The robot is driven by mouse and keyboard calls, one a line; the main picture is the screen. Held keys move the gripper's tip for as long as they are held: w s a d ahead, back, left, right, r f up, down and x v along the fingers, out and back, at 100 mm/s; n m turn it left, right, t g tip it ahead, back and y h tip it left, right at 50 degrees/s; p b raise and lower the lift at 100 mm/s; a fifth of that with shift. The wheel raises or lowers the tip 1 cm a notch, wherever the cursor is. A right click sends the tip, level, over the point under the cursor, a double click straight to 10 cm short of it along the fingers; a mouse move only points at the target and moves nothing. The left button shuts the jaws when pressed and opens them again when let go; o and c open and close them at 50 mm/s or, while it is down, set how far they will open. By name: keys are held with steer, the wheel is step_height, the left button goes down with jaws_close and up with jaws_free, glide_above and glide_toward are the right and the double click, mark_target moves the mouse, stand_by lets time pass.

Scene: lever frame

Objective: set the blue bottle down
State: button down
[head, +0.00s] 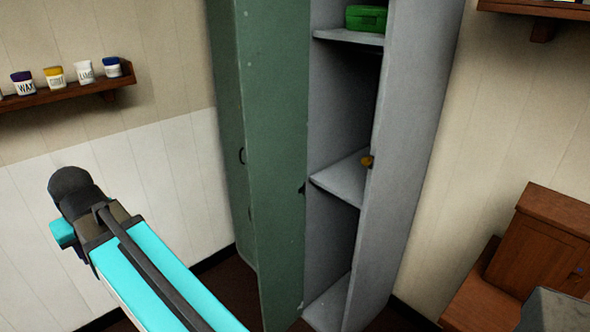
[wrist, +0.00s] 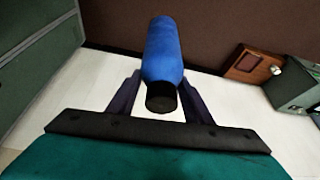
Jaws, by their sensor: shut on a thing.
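The blue bottle (wrist: 163,55) shows in the wrist view, with a dark round end (wrist: 161,100) towards the camera. My gripper (wrist: 160,95) is shut on it, one dark finger on each side. In the wrist view, a brown surface and a pale wall lie beyond the bottle, and I cannot tell how far off they are. In the head view my cyan arm reaches in from the bottom at the left; the bottle and the fingers do not show there.
A tall green locker (head: 275,160) stands with its grey shelves (head: 345,180) open to view; a green box (head: 366,18) is on the upper shelf. A wall shelf (head: 60,96) with several small jars is at left. A wooden cabinet (head: 535,245) is at lower right.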

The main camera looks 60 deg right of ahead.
steer(key=s+d+r+m+g+h+p, duration=0.1)
steer(key=s+d+r+m, duration=0.2)
steer(key=d, duration=0.6)
steer(key=s+d+r+m+g+h, duration=0.1)
steer(key=s+d+m, duration=0.35)
steer(key=d, duration=0.35)
steer(key=s+d+r+m+g+h+p, duration=0.1)
steer(key=s+d+r+m+h, duration=0.1)
steer(key=d+m, duration=0.5)
steer(key=s+d+r+m+g, duration=0.1)
steer(key=s+d+m, duration=0.2)
steer(key=s+d, duration=0.4)
steer(key=s+d+r+m+g+y+b, duration=0.1)
steer(key=s+d+r+m+g, duration=0.1)
steer(key=s+d, duration=0.6)
steer(key=s+d+r+m+g, duration=0.1)
steer(key=s+d+m, duration=0.4)
steer(key=d, duration=1.3)
steer(key=s, duration=0.3)
steer(key=shift+d+r, duration=0.35)
steer(key=shift+r, duration=0.05)
steer(key=shift+s, duration=0.1)
steer(key=s+d+f+p, duration=0.1)
steer(key=d+p, duration=0.2)
steer(key=d, duration=1.1)
steer(key=shift+s+d+f+p, duration=0.2)
steer(key=shift+d+p, duration=0.1)
steer(key=shift+p, duration=0.1)
